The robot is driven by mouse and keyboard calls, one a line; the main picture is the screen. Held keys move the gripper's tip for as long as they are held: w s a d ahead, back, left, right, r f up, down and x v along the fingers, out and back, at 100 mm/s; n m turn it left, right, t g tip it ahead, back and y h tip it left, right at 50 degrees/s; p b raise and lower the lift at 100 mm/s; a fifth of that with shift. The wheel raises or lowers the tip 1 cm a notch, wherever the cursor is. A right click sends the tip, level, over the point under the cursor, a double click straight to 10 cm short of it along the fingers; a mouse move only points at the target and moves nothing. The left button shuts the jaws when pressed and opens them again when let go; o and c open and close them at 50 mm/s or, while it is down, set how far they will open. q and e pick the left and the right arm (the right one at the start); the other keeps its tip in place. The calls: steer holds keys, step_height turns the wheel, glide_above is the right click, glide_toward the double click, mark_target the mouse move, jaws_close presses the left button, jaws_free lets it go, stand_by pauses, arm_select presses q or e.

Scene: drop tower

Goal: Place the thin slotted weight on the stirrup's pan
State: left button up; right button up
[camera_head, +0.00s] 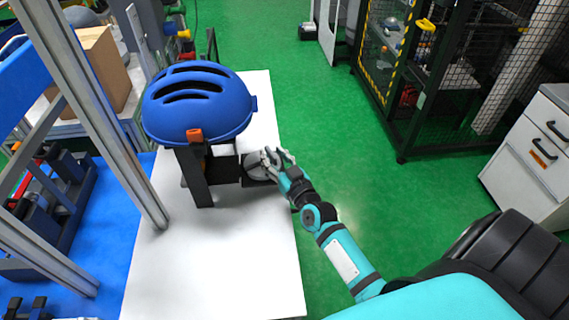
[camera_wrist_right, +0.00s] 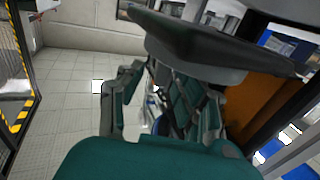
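A grey round disc (camera_head: 256,167), which looks like a slotted weight, lies at the right side of the black stand on the white table. I cannot tell its slot or thickness, or whether others lie under it. My right gripper (camera_head: 276,157) is just right of this disc, with its fingers spread. In the right wrist view the two fingers of this gripper (camera_wrist_right: 160,105) stand apart with nothing clearly held between them. A dark flat slab with a rounded edge (camera_wrist_right: 190,50) is close above them there. I cannot make out the stirrup or its pan. My left gripper is out of view.
A blue helmet (camera_head: 198,100) sits on the black stand (camera_head: 194,178), left of my right gripper. The white table (camera_head: 215,270) is clear in front. A metal frame post (camera_head: 100,120) rises at the left. A black mesh cage (camera_head: 440,80) and a drawer cabinet (camera_head: 530,150) stand right.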

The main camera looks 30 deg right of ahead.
steer(key=s, duration=1.1)
steer(key=shift+a, duration=0.35)
stand_by(0.6)
